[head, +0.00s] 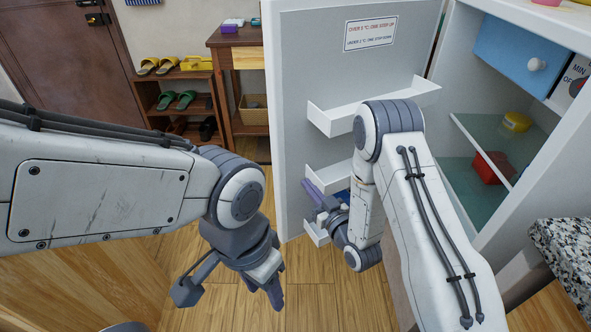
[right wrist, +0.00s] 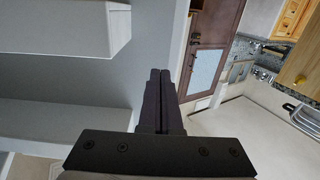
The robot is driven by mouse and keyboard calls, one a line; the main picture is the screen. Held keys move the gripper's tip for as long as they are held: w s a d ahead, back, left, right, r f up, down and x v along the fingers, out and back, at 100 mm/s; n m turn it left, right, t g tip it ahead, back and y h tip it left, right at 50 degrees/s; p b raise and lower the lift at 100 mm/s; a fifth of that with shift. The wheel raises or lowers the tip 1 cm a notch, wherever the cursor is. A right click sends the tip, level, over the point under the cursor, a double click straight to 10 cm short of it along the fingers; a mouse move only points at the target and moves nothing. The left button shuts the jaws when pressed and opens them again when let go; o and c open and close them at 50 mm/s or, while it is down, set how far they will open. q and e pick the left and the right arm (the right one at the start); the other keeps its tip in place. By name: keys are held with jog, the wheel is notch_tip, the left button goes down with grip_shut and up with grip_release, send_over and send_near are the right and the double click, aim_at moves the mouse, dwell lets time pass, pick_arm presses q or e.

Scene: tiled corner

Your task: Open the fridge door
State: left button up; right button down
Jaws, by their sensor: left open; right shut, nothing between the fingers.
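The fridge door (head: 330,85) stands wide open, its inner side with white shelves facing me. The fridge interior (head: 500,150) is exposed on the right, with glass shelves inside. My right gripper (head: 316,196) is shut and empty, low in front of the door's inner side, near the lower door shelves. In the right wrist view, the shut fingers (right wrist: 160,90) overlap the door's inner face (right wrist: 100,75) near its edge; contact cannot be told. My left gripper (head: 230,291) is open and empty above the wood floor, left of the door. The door's outer handle is hidden.
A shoe rack (head: 180,100) and a wooden table (head: 235,70) stand behind, left of the door. A speckled counter (head: 565,255) is at the right edge. Inside the fridge are a red container (head: 490,167) and a yellow-lidded jar (head: 517,122). Floor between the arms is clear.

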aim_at(290, 163)
pick_arm(q)
jog(key=shift+f, duration=0.1)
pick_arm(e)
jog(key=x, duration=0.8)
jog(key=shift+w, duration=0.1)
